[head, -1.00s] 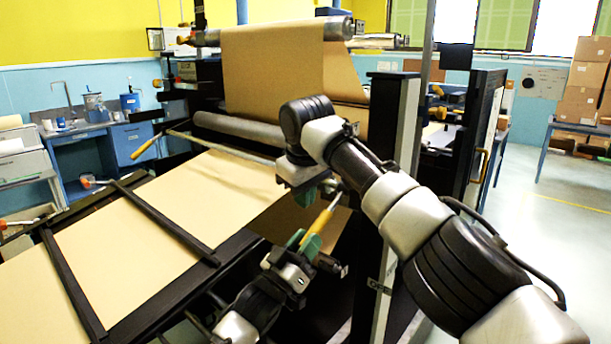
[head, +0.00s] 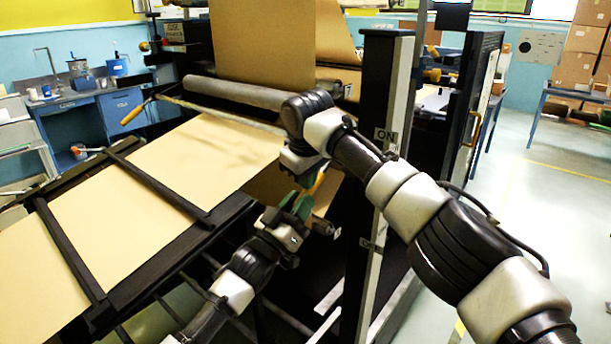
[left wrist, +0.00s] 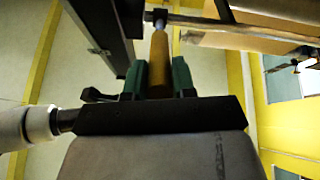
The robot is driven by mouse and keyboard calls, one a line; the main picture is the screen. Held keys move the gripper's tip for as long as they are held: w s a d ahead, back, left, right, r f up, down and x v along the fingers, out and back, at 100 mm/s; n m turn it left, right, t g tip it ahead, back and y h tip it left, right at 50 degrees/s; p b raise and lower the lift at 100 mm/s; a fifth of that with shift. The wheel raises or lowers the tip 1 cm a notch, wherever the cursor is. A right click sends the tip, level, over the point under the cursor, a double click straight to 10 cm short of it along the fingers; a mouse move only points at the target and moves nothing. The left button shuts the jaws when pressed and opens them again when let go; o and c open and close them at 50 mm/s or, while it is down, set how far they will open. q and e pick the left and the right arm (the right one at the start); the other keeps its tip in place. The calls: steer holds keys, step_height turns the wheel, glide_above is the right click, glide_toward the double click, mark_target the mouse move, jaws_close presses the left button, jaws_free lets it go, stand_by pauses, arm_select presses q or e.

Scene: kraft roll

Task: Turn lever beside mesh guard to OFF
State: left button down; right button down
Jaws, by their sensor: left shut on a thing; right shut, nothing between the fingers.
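The lever's yellow-orange handle (head: 318,183) shows between my two grippers in the head view, in front of the dark machine frame. In the left wrist view the handle (left wrist: 158,62) lies between the green fingers of my left gripper (left wrist: 159,80), which is shut on it. My left gripper (head: 295,207) reaches up from the lower left. My right gripper (head: 306,179) is shut and empty, just above and close to the left one. An ON label (head: 385,136) is high on the post and an OFF label (head: 370,244) lower down. I cannot make out the mesh guard or the lever's pivot.
A kraft paper sheet (head: 150,190) lies on the sloped table with dark bars at left. A paper roll web (head: 265,45) hangs behind a grey roller (head: 235,95). The dark post (head: 375,90) stands right of the grippers. Open floor (head: 550,200) is at right.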

arm_select(q)
steer(key=shift+s, duration=0.1)
arm_select(e)
steer(key=shift+w+d+f, duration=0.1)
steer(key=shift+d+f, duration=0.2)
steer(key=shift+f, duration=0.35)
arm_select(q)
steer(key=c, duration=1.3)
jaws_free()
steer(key=o, duration=0.4)
steer(key=shift+a, duration=0.1)
arm_select(e)
steer(key=shift+a, duration=0.15)
steer(key=shift+w, duration=0.1)
